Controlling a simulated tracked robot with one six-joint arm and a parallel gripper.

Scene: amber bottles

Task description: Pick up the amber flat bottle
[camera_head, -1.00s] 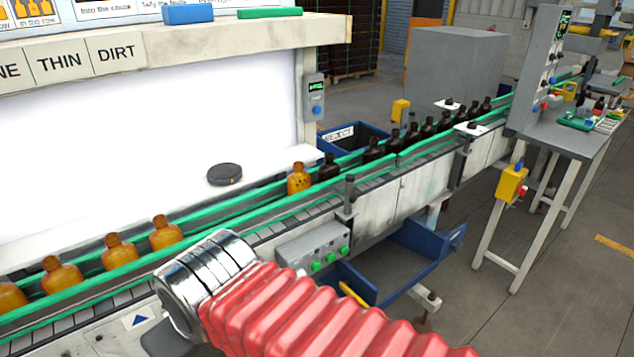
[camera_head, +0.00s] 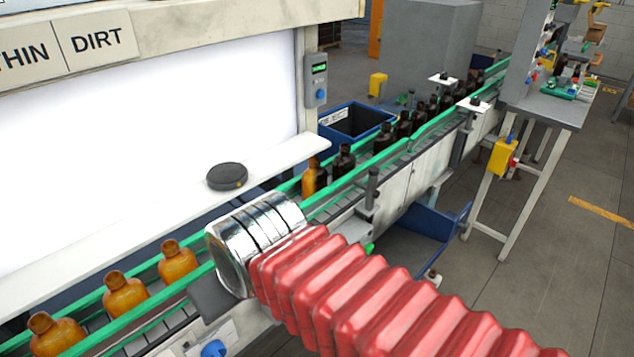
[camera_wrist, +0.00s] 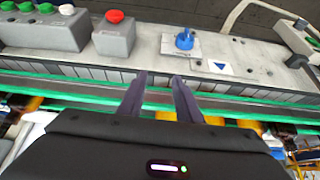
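Several amber bottles stand on the conveyor between green rails; I cannot tell which is the flat one. In the head view one amber bottle (camera_head: 314,179) stands beside the dark bottles, just beyond my silver wrist. Three more, a near one (camera_head: 55,338), a middle one (camera_head: 125,294) and a farther one (camera_head: 177,262), stand to the left. In the wrist view my gripper (camera_wrist: 158,78) is open, with two dark fingers apart over the conveyor. An amber patch (camera_wrist: 165,116) shows low between the fingers, mostly hidden by the gripper body. My fingers are hidden in the head view.
Dark bottles (camera_head: 384,138) line the conveyor beyond. A black disc (camera_head: 227,176) lies on the white ledge. The blue reject bin (camera_head: 356,121) is behind the line. A red button box (camera_wrist: 114,36) and blue knob (camera_wrist: 184,39) sit along the conveyor's side.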

